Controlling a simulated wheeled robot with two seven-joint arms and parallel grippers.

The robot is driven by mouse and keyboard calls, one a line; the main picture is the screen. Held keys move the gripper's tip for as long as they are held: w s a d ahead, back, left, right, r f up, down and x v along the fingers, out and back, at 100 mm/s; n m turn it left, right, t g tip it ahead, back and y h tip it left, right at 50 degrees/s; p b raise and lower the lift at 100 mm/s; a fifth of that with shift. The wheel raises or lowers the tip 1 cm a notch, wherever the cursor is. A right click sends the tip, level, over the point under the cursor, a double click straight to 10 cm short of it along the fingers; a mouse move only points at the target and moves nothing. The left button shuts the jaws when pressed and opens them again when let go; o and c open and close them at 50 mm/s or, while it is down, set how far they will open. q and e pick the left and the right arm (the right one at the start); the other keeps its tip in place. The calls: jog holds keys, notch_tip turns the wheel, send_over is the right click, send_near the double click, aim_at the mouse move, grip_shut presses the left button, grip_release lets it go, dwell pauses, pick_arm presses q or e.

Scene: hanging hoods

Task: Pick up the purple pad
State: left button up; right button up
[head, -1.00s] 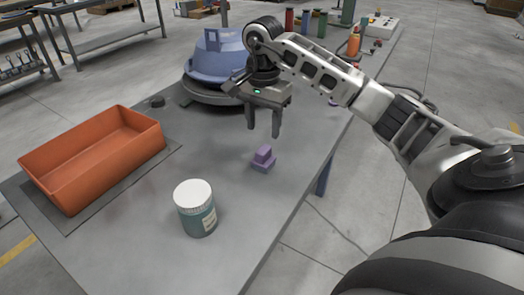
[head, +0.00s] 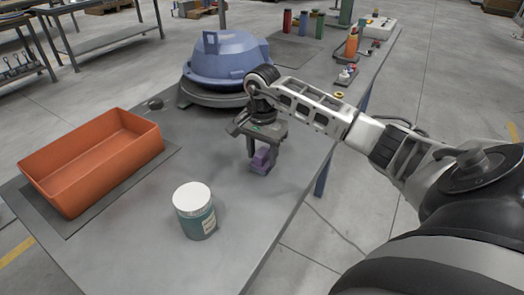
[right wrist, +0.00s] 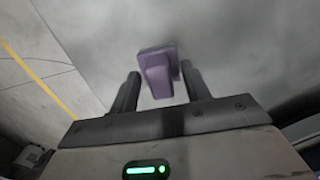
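The purple pad (head: 261,161) is a small stepped block on the grey table, right of the jar. My right gripper (head: 262,156) has come down over it, with a finger on each side in the head view. In the right wrist view the pad (right wrist: 159,72) shows between and slightly beyond the two fingertips of the gripper (right wrist: 161,75). The fingers are apart, with a visible gap on the left side; contact on the right side is hard to tell. My left gripper is not in view.
A jar with a white lid (head: 196,211) stands left of the pad. An orange bin (head: 95,165) sits on a dark mat at the left. A blue hood (head: 226,62) rests on a round base behind. The table's right edge (head: 305,200) is close to the pad.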

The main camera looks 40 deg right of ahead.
grip_shut()
jog(key=shift+r, duration=0.15)
jog(key=shift+r, duration=0.55)
jog(key=w+a+r+b, duration=0.1)
jog(key=w+a+r, duration=0.6)
jog(key=a+r, duration=0.4)
jog(key=shift+a+r, duration=0.35)
jog(key=shift+a, duration=0.3)
